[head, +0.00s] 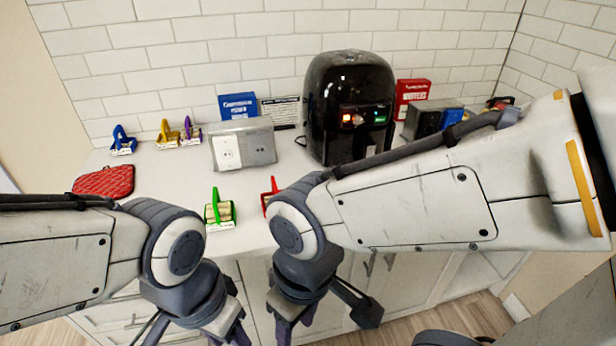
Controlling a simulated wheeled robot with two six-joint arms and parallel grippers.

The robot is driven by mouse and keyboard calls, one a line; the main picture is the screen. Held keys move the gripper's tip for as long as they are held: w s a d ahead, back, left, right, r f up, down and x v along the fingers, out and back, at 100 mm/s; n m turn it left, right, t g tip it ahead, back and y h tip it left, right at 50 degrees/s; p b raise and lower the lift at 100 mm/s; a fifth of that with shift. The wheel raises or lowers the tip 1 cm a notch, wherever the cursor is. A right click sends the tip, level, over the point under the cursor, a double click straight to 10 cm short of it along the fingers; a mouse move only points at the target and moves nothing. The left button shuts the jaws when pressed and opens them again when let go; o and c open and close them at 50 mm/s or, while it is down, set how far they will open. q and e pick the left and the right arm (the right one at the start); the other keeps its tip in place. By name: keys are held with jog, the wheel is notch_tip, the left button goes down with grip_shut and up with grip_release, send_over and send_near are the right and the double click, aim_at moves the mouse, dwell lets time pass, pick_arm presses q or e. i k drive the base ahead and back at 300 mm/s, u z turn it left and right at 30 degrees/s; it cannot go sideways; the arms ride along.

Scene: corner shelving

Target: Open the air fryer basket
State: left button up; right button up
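The black, glossy air fryer (345,85) stands upright at the back of the counter against the tiled wall, with a lit control panel. The basket front lies below the panel, and its lower right part is hidden behind my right arm. The basket looks shut. My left gripper (228,336) hangs low in front of the counter, cut off by the bottom edge, far from the air fryer; its opening is unclear. My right gripper (296,326) points down in front of the cabinets, also away from the air fryer, with a gap between its fingers and nothing held.
Green (219,210) and red (270,194) handled holders sit near the front edge. Red (411,92) and blue (238,106) boxes stand behind. The middle counter is mostly clear.

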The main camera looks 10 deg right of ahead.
aim_at(341, 146)
jog(key=k, duration=0.6)
jog(key=z, duration=0.7)
jog(key=i, duration=0.95)
jog(key=z, duration=0.45)
